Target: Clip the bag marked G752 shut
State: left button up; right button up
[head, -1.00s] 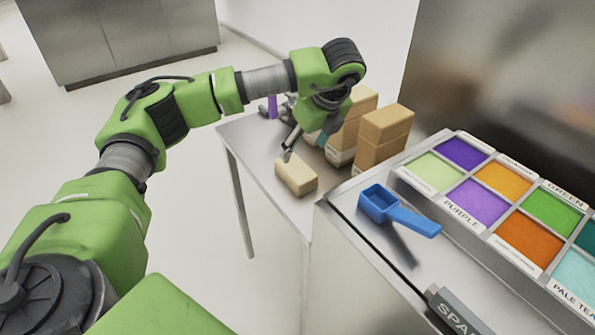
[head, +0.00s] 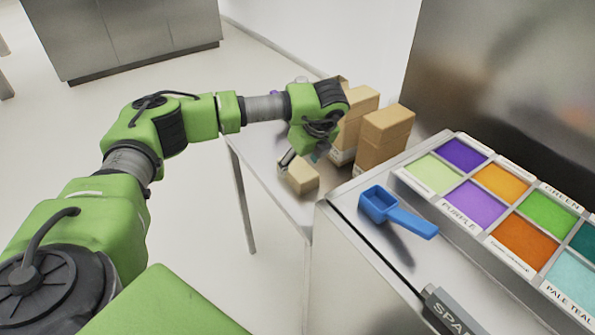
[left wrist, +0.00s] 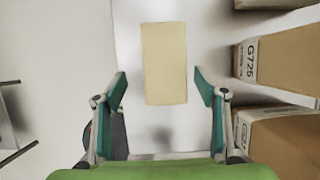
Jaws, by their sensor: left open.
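My left gripper (head: 302,158) is open and empty, pointing down over a pale tan block (head: 302,179) on the steel side table. In the left wrist view the block (left wrist: 164,85) lies between and beyond the two open fingertips; whether they touch it I cannot tell. Brown paper bags stand just right of the gripper: a front one (head: 384,135) and one behind it (head: 358,108). In the left wrist view one bag (left wrist: 285,60) carries a label reading G725. The label on the nearer bag (left wrist: 280,135) is not readable. I see no label reading G752.
A blue scoop (head: 395,212) lies on the nearer counter, beside a tray (head: 471,228) of coloured powders. A dark sign (head: 452,312) stands at its front. A bit of purple (head: 274,93) shows behind my arm. The side table's left edge is close to the block.

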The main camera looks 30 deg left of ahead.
aim_at(298, 167)
pick_arm(q)
jog(key=shift+w+a+f+p, duration=0.1)
jog(key=shift+a+f+p, duration=0.1)
jog(key=shift+p, duration=0.15)
jog(key=x, duration=0.2)
jog(key=p+x, duration=0.1)
jog(key=shift+w+f, duration=0.3)
jog(key=shift+w, duration=0.05)
jog(key=shift+w+a+f, duration=0.1)
jog(key=shift+a+f, duration=0.1)
jog(key=shift+f, duration=0.2)
jog(key=c, duration=1.2)
